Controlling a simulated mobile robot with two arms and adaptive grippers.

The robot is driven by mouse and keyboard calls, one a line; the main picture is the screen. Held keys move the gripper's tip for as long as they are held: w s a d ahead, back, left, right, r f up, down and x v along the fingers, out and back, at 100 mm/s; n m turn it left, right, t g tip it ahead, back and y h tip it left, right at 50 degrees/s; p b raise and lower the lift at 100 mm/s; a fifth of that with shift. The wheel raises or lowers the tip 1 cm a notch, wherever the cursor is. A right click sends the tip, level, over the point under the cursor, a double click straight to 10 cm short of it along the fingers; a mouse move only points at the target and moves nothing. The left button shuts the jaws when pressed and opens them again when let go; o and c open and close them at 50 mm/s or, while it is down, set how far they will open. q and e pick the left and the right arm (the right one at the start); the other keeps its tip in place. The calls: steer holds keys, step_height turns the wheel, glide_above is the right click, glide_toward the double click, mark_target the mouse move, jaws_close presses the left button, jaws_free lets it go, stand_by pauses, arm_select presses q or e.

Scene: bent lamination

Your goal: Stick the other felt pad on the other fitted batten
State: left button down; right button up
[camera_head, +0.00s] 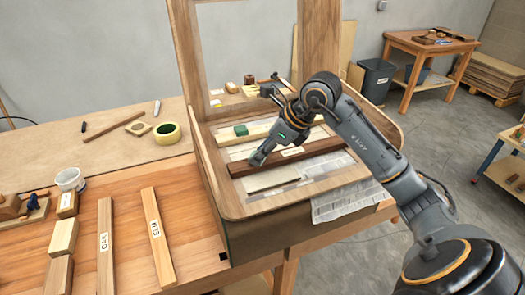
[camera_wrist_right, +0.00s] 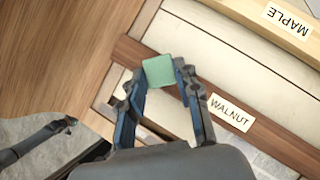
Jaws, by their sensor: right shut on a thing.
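The felt pad (camera_wrist_right: 158,70) is a green square between the fingertips of my right gripper (camera_wrist_right: 161,77). My right gripper also shows in the head view (camera_head: 257,158), over the left end of the dark walnut batten (camera_head: 318,149). In the wrist view the pad is over the walnut batten (camera_wrist_right: 188,88), left of its label. I cannot tell whether it touches the batten. The pale maple batten (camera_head: 260,133) lies behind, with another green pad (camera_head: 240,130) on its left end. Part of my left gripper (camera_wrist_right: 66,125) seems to show in the wrist view; its jaws are unclear.
Both battens lie inside a raised wooden frame (camera_head: 208,185) with an upright panel behind. Newspaper (camera_head: 345,201) hangs over its right front edge. Loose oak (camera_head: 105,245) and elm (camera_head: 157,237) battens, wood blocks, a cup (camera_head: 70,179) and a tape roll (camera_head: 167,133) are at left.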

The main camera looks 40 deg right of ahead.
steer(key=shift+f, duration=0.1)
steer(key=o, duration=0.9)
steer(key=shift+o, duration=0.2)
steer(key=shift+r+p, duration=2.25)
steer(key=shift+r, duration=1.3)
steer(key=shift+f, duration=0.1)
